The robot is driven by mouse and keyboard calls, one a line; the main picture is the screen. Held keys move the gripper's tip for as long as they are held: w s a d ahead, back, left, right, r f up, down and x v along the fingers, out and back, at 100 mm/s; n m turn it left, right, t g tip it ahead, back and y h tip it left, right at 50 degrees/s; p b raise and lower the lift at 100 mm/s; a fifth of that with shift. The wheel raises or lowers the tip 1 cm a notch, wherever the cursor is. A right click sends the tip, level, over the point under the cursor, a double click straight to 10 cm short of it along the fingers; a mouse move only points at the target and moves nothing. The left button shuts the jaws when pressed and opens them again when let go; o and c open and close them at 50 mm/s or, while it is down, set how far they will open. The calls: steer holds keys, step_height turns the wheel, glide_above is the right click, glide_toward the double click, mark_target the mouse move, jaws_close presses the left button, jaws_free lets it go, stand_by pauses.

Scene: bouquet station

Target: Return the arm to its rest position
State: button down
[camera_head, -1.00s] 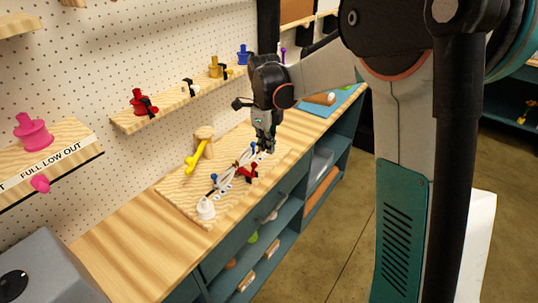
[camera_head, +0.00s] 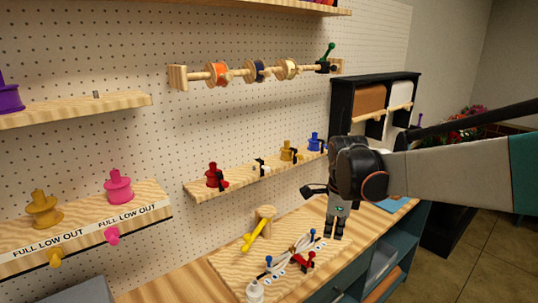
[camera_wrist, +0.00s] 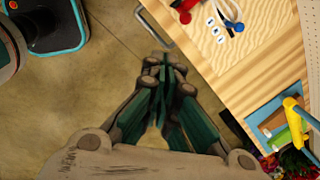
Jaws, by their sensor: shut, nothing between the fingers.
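My gripper (camera_head: 334,232) hangs fingers-down in the head view, above the right part of the wooden workbench (camera_head: 150,290). It is shut with nothing in it. In the wrist view its fingers (camera_wrist: 165,68) meet together at the centre, with bare floor behind them and the bench's edge to the right. My arm reaches in from the right side of the head view. A wooden board (camera_head: 232,268) on the bench carries a yellow tool leaning on a wooden post (camera_head: 264,218), white looped cords with blue and red pieces, and a white knob (camera_head: 254,291).
A shelf (camera_head: 236,183) on the pegboard holds red, white, gold and blue spools behind the bench. A rod (camera_head: 230,76) with ribbon spools hangs higher. A black rack (camera_head: 375,95) stands at the back right. Open floor (camera_head: 475,260) lies right of the bench.

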steer(key=s+f+n+t+b, duration=0.3)
steer(key=s+n+t+b, duration=0.1)
steer(key=s+n, duration=1.7)
steer(key=shift+s+n+t, duration=0.3)
steer(key=shift+s+t, duration=0.3)
steer(key=shift+s, duration=0.5)
steer(key=shift+d, duration=0.1)
